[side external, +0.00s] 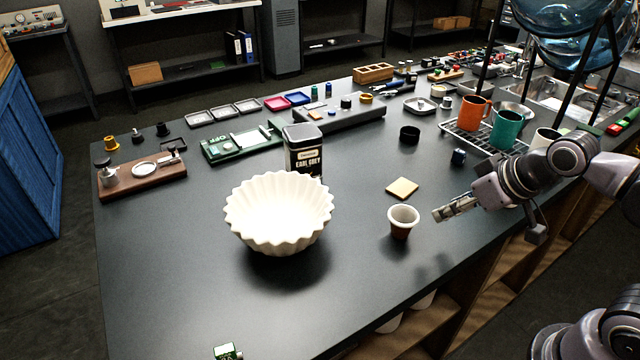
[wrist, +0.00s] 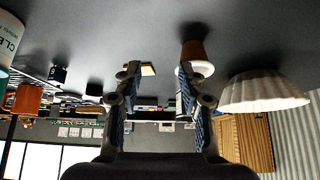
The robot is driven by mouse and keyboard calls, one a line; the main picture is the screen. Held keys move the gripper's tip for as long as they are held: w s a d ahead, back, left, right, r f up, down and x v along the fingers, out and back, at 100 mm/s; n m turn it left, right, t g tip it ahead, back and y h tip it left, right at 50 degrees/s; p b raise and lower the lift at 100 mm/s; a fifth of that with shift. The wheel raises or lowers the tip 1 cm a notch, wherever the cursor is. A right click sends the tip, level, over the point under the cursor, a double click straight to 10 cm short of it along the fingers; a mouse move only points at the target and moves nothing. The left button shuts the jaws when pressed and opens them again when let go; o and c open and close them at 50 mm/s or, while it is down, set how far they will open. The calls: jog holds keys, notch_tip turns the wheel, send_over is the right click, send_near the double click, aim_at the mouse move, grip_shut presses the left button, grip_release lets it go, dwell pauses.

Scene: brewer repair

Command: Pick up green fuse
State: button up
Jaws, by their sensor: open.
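No green fuse can be made out for certain. A small green and white item (side external: 227,351) sits at the front edge of the dark bench in the side external view, partly cut off by the frame; I cannot tell whether it is the fuse. My gripper (side external: 440,213) is above the bench at the right, just right of a small white-rimmed brown cup (side external: 401,221), far from that item. In the wrist view my gripper (wrist: 157,72) has its two fingers apart with nothing held between them.
A white fluted bowl (side external: 278,212) stands mid-bench before a black Earl Grey tin (side external: 303,150). A tan square (side external: 402,188) lies behind the cup. Orange (side external: 473,114) and teal (side external: 505,129) mugs stand on a rack. The bench's front left is mostly clear.

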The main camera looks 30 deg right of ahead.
jog(key=w+a+r+n+g+y, duration=0.15)
jog(key=w+a+r+n, duration=0.3)
jog(key=a, duration=0.45)
jog(key=n+g+h, duration=0.2)
jog(key=n+g, duration=0.4)
jog(key=n, duration=0.5)
send_near(232, 346)
jog(key=shift+t, duration=0.25)
jog(key=f, duration=0.5)
jog(key=shift+w+d, duration=0.15)
jog(key=shift+d, duration=0.2)
jog(key=shift+s+a+f, duration=0.1)
jog(key=shift+s+f, duration=0.1)
jog(key=shift+f, duration=1.15)
jog(key=shift+s+a+f, duration=0.1)
jog(key=shift+s+f, duration=0.05)
jog(key=shift+f, duration=1.2)
grip_shut()
